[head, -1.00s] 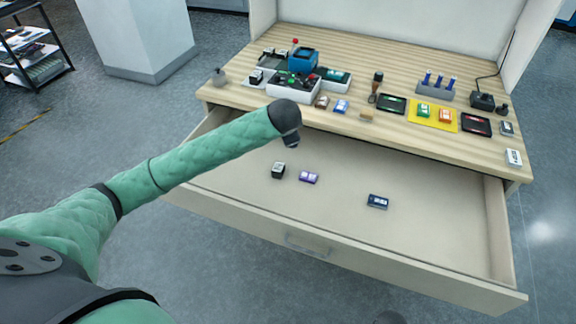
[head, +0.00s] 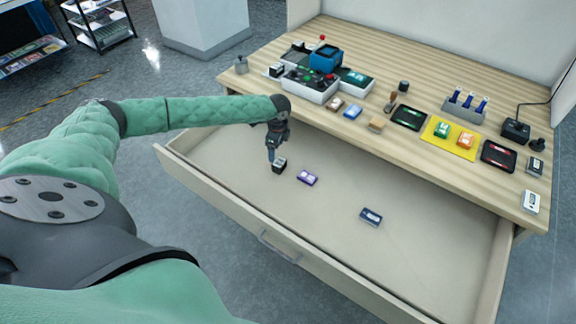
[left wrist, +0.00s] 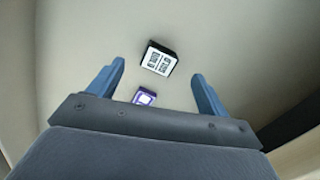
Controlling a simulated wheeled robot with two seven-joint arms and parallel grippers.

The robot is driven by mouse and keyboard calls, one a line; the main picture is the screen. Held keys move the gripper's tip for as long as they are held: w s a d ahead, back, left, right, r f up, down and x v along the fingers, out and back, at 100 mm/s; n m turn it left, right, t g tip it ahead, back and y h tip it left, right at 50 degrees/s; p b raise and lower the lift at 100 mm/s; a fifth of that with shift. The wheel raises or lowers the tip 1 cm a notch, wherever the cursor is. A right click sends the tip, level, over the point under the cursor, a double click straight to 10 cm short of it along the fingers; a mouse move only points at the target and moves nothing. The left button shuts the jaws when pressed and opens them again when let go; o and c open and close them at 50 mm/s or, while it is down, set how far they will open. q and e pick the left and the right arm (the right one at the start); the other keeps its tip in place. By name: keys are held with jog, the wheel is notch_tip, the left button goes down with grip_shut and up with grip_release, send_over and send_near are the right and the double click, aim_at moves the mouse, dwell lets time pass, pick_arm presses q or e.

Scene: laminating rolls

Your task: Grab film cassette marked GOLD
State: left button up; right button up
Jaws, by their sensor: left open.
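A small black cassette with a white label (head: 280,165) lies in the open drawer. In the left wrist view this cassette (left wrist: 158,59) shows dark print on its label, too small for me to read. My left gripper (head: 271,157) points down just above it, and in the wrist view it lies ahead of the open, empty fingers (left wrist: 157,85). A purple cassette (head: 307,177) lies to its right in the drawer. A dark blue cassette (head: 371,217) lies further right. I cannot read the mark GOLD on any of them. My right gripper is not in view.
The drawer (head: 330,250) is pulled out and mostly bare, with raised walls. The wooden tabletop (head: 365,140) above it holds a machine with a blue box (head: 326,58), a yellow mat (head: 449,138) with cassettes, dark trays (head: 409,117) and a grey rack (head: 464,109).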

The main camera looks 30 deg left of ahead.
aim_at(279, 162)
pick_arm(q)
jog(key=shift+d+m, duration=0.4)
jog(key=shift+s+d+m+h, duration=0.1)
jog(key=shift+m+h, duration=0.2)
jog(key=shift+h, duration=0.1)
jog(key=shift+m, duration=0.3)
jog(key=shift+f+m, duration=0.1)
jog(key=shift+m, duration=0.3)
jog(key=shift+d+f+p, duration=0.1)
jog(key=shift+f+p, duration=0.3)
jog(key=shift+f, duration=0.8)
jog(key=f+p, duration=0.2)
jog(key=f, duration=0.1)
jog(key=f+p, duration=0.1)
jog(key=shift+w+a+f, duration=0.2)
jog(key=shift+w+f, duration=0.05)
jog(key=shift+f, duration=0.4)
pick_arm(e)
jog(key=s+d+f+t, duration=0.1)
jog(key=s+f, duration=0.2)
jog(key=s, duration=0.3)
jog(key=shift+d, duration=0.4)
